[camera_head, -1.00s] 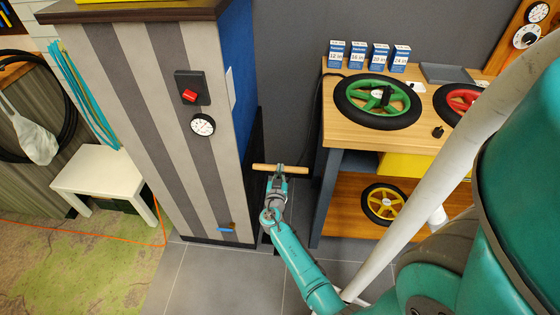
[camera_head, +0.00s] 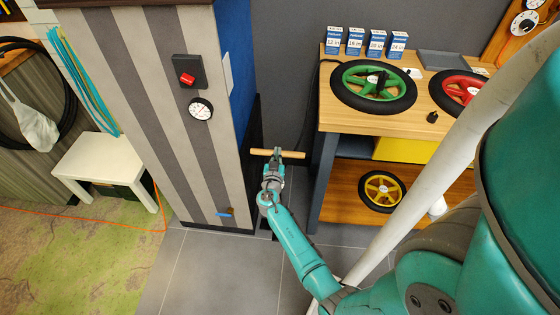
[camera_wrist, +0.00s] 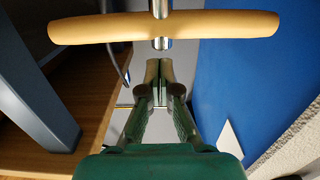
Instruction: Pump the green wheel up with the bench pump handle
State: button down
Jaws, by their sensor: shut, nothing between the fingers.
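The green wheel (camera_head: 362,80) lies flat on the bench top (camera_head: 440,128), with a black tyre and a dark part near its hub. The pump handle (camera_head: 259,152) is a level wooden crossbar in the gap between the striped cabinet and the bench. In the wrist view the handle (camera_wrist: 100,29) spans the top, with a metal rod at its middle. My gripper (camera_wrist: 158,70) is shut and empty, its tips just below the bar in that view. In the head view my gripper (camera_head: 275,165) is right at the bar; I cannot tell whether they touch. The pump body is hidden.
The striped cabinet (camera_head: 180,110) with a red switch (camera_head: 187,79) and gauge (camera_head: 200,108) stands left of the arm. A red wheel (camera_head: 458,88) is on the bench, a yellow wheel (camera_head: 381,191) on the shelf below. Several small blue-white boxes (camera_head: 354,41) stand at the back.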

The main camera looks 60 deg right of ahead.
jog(key=r+v, duration=0.1)
jog(key=v, duration=0.9)
jog(key=shift+w, duration=0.15)
dwell(0.4)
jog(key=s+a+f+n+t+y, duration=0.1)
jog(key=s+a+f+n+y, duration=0.25)
jog(key=a, duration=0.35)
jog(key=s+a+f+n+t+y, duration=0.2)
jog(key=s+a+f, duration=0.15)
jog(key=a, duration=0.35)
jog(key=s+a+r+n+t+y, duration=0.2)
jog(key=s+a+n+y, duration=0.25)
jog(key=s+a, duration=0.5)
jog(key=s+a+r+n+t+y, duration=0.1)
jog(key=s+a+r+y, duration=0.1)
jog(key=r, duration=0.4)
jog(key=s+a+r+n+t+y, duration=0.1)
jog(key=s+a+r+y, duration=0.1)
jog(key=s+a+r, duration=0.3)
jog(key=s+a+r+n+t+y, duration=0.1)
jog(key=s+a+r, duration=0.3)
jog(key=r, duration=0.5)
jog(key=shift+s+a+r+n+y, duration=0.2)
jog(key=shift+s+a+n+y, duration=0.1)
jog(key=shift+s+y, duration=0.3)
